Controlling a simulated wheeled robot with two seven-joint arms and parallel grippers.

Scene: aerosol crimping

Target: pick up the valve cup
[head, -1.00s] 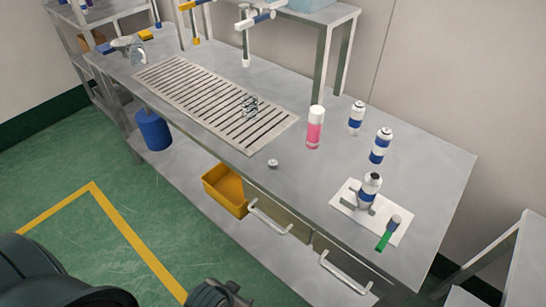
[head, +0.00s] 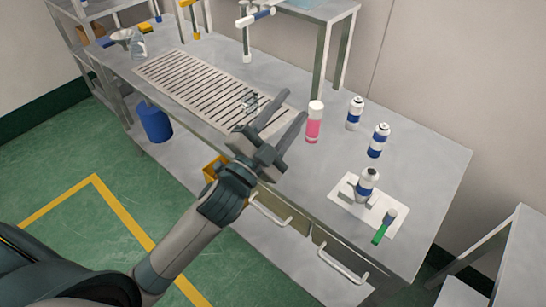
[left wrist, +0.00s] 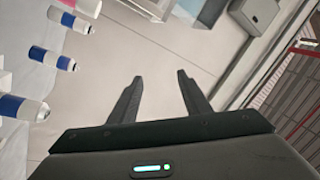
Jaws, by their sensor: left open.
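My left gripper (head: 296,103) is open and empty above the front edge of the workbench (head: 420,160), its fingers pointing toward the back. It also shows open in the left wrist view (left wrist: 160,76), with nothing between its fingers. The small round silver piece that looks like the valve cup is not visible now; my left gripper covers the spot on the bench where it lay. Small shiny metal parts (head: 250,102) sit on the slotted grate (head: 185,82); I cannot tell exactly what they are. My right gripper is not in view.
A pink can (head: 314,122) stands just right of my left gripper. Two blue-and-white cans (head: 355,113) (head: 378,140) stand farther right. Another can (head: 367,185) stands in a clamp on a white plate (head: 345,193), beside a green-handled tool (head: 384,227). Drawer handles stick out in front.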

